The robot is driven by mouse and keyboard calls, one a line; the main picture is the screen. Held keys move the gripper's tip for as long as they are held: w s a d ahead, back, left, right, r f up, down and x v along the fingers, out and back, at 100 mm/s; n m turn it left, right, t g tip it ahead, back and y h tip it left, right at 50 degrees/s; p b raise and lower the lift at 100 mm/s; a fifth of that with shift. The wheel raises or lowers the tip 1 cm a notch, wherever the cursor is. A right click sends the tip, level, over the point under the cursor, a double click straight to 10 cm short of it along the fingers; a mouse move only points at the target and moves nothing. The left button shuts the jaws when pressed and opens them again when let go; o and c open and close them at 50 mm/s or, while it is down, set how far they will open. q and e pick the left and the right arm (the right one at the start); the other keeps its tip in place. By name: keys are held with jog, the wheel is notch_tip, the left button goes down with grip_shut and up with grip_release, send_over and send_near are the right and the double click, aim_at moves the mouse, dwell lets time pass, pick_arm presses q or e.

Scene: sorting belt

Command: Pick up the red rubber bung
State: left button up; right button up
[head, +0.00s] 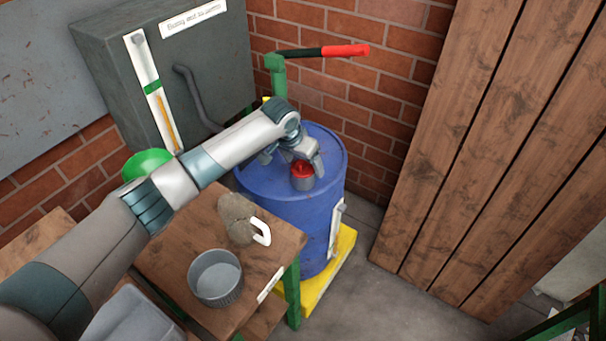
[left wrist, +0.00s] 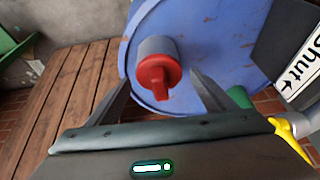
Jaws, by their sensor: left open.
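The red rubber bung (head: 301,169) sits on top of a short grey cylinder (head: 302,184) on the lid of the blue drum (head: 320,225). In the left wrist view the red bung (left wrist: 157,76) has a raised grip and shows between my fingers, on the grey cylinder (left wrist: 156,45). My left gripper (head: 292,158) is open and empty, with its fingers at either side of the bung, seemingly apart from it. In the left wrist view my left gripper (left wrist: 160,92) shows both fingers spread wide. My right gripper is not in view.
A green pump with a red-tipped handle (head: 345,50) rises behind the drum. A wooden table (head: 185,250) at left holds a grey pot (head: 216,278) and a stone-like jug (head: 238,220). A grey cabinet (head: 160,70) stands behind; wooden planks (head: 490,130) stand at right.

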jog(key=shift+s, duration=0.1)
